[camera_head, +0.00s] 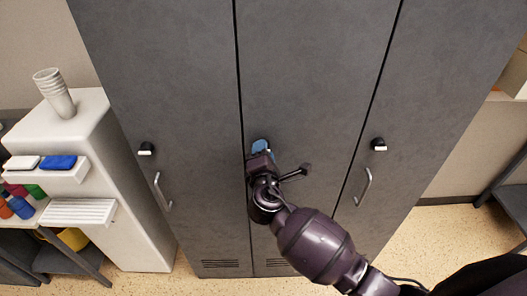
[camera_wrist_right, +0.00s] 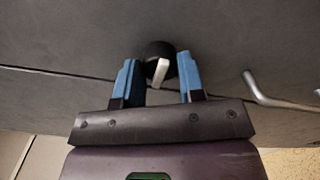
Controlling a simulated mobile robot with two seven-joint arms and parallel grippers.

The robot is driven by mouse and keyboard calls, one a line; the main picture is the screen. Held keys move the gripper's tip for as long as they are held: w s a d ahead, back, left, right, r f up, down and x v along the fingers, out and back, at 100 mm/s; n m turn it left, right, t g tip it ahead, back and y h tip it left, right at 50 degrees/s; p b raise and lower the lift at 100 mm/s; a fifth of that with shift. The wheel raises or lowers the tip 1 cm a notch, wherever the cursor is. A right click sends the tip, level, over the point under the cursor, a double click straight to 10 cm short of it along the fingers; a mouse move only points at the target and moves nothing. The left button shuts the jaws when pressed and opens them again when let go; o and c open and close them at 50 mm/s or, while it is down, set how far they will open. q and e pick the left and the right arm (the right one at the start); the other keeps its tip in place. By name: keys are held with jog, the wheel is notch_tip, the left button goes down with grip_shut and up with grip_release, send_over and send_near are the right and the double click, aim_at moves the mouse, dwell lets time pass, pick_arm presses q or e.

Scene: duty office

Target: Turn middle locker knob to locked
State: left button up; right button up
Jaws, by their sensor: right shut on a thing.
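The middle locker door (camera_head: 310,70) is grey and shut. Its knob (camera_wrist_right: 158,62) is round and black with a white pointer bar, which sits slightly tilted in the right wrist view. My right gripper (camera_head: 262,147) is at this knob, with its blue fingers on either side of it; it also shows in the right wrist view (camera_wrist_right: 158,78). It is shut on the knob, though small gaps seem to show beside the knob in the wrist view. In the head view the gripper hides the knob. My left gripper is not in view.
The left locker has a knob (camera_head: 146,149) and a handle (camera_head: 161,190). The right locker has a knob (camera_head: 378,144) and a handle (camera_head: 362,187). A metal handle (camera_wrist_right: 275,98) stands out close to the right finger in the wrist view. A white cabinet with stacked cups (camera_head: 54,92) stands at left.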

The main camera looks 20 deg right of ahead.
jog(key=shift+n, duration=0.3)
jog(key=o, duration=0.9)
jog(key=b+v, duration=0.1)
jog(key=v, duration=0.9)
jog(key=shift+s+a+b, duration=0.1)
jog(key=shift+s+b, duration=0.25)
jog(key=shift+s, duration=0.05)
